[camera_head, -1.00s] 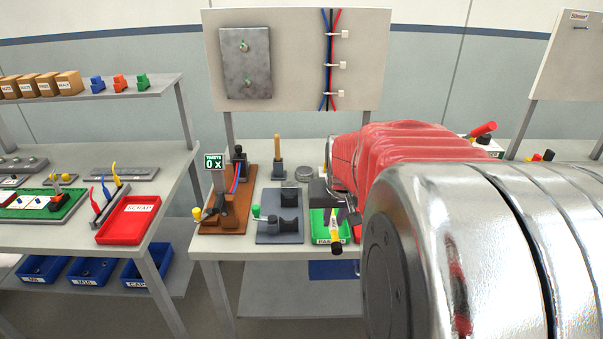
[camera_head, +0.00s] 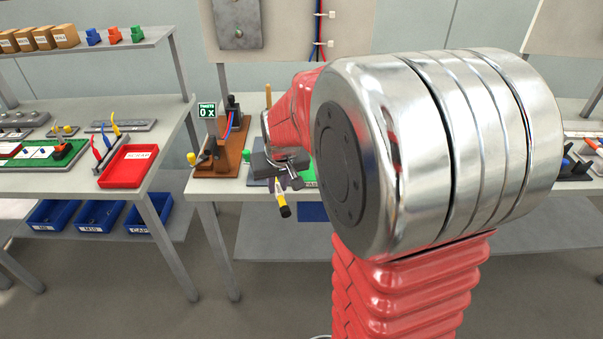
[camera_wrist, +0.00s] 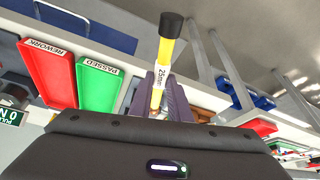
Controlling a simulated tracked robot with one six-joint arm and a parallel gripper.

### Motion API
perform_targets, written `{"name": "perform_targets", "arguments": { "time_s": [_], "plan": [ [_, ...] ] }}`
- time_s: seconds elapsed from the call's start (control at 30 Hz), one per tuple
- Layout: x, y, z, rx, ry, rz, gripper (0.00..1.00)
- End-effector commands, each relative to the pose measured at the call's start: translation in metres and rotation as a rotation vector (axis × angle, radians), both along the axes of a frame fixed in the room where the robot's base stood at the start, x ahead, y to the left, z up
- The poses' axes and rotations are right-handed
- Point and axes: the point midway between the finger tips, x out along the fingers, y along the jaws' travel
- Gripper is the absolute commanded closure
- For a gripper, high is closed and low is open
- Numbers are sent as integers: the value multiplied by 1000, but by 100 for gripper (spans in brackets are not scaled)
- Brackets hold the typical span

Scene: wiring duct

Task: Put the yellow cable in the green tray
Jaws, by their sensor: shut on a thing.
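The yellow cable (camera_head: 282,200) is a short, thick piece with a black end and a white printed label. My gripper (camera_head: 288,178) is shut on it and holds it in the air, in front of the middle bench in the head view. In the wrist view the cable (camera_wrist: 160,60) stands out from between the dark fingers (camera_wrist: 160,92), black end outward. The green tray (camera_wrist: 100,88), labelled PASSED, lies left of the cable in the wrist view and looks empty. In the head view my arm and gripper hide most of that tray.
A red REWORK tray (camera_wrist: 47,72) lies beside the green one. A brown stand with a small display (camera_head: 208,111) is on the middle bench, left of my gripper. The left bench carries a red SCRAP tray (camera_head: 128,166), with blue bins (camera_head: 98,215) below.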

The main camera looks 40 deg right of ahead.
Motion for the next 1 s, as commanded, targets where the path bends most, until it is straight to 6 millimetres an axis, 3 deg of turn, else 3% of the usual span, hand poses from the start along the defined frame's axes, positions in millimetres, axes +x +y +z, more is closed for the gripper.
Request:
{"name": "perform_targets", "arguments": {
  "time_s": [0.3, 0.5, 0.67, 1.0],
  "plan": [
    [47, 99, -40, 1, 3, 196, 100],
    [60, 148, -59, 1, 2, 282, 100],
    [63, 160, -63, 1, 1, 303, 100],
    [63, 159, -63, 1, 0, 301, 100]
  ]
}}
